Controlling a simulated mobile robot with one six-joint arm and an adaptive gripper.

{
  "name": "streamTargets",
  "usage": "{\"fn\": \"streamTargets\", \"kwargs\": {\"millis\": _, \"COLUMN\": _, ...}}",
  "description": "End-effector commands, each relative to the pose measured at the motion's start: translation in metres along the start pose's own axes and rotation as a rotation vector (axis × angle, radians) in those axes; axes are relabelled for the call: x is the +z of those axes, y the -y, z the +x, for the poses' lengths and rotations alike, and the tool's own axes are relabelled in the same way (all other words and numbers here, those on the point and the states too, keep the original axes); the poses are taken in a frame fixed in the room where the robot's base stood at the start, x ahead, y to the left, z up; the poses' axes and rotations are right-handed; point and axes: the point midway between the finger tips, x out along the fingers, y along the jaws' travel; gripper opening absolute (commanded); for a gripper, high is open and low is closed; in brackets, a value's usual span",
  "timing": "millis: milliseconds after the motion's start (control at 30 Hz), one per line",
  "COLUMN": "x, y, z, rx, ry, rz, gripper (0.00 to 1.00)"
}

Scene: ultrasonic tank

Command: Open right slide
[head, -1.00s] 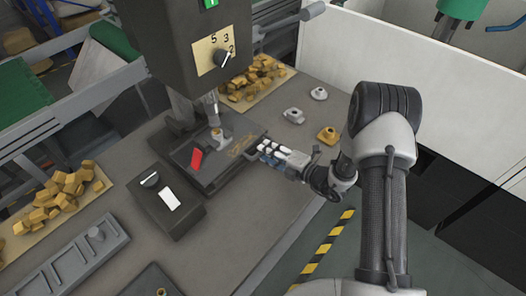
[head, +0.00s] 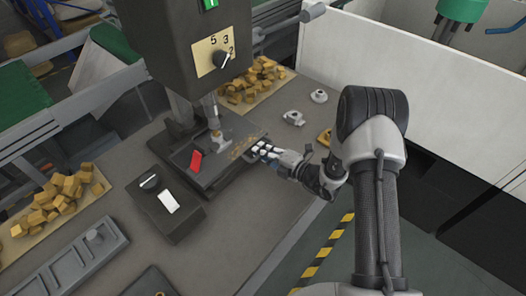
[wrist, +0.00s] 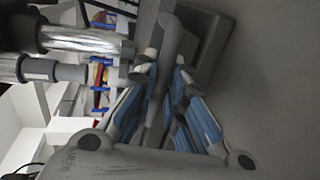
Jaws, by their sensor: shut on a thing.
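The machine's dark bed plate (head: 197,177) lies under its vertical column, with a red tab (head: 195,161) on it. My gripper (head: 259,149) is at the plate's right edge in the head view, its fingers pointing left. In the wrist view my gripper (wrist: 163,78) has its blue-padded fingers closed around a grey rounded bar (wrist: 174,38), which seems to be the right slide's handle. In the head view the fingers hide the handle, and I cannot tell how far the slide is out.
The machine head (head: 190,45) with a dial overhangs the bed. A control box (head: 165,204) stands in front. Metal fittings (head: 293,118) and an orange part (head: 325,136) sit behind my wrist. Yellow piles (head: 60,200) lie at left and back.

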Motion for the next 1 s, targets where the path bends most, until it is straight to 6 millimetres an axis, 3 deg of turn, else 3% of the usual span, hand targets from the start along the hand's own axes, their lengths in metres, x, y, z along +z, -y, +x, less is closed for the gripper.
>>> {"fn": "streamTargets", "kwargs": {"millis": 667, "x": 0.0, "y": 0.001, "z": -0.003, "rx": -0.001, "ry": 0.001, "rz": 0.001, "gripper": 0.0}}
{"fn": "streamTargets", "kwargs": {"millis": 833, "x": 0.001, "y": 0.004, "z": -0.018, "rx": -0.002, "ry": 0.002, "rz": 0.003, "gripper": 0.0}}
{"fn": "streamTargets", "kwargs": {"millis": 1000, "x": 0.001, "y": 0.01, "z": -0.051, "rx": -0.003, "ry": 0.005, "rz": 0.005, "gripper": 0.0}}
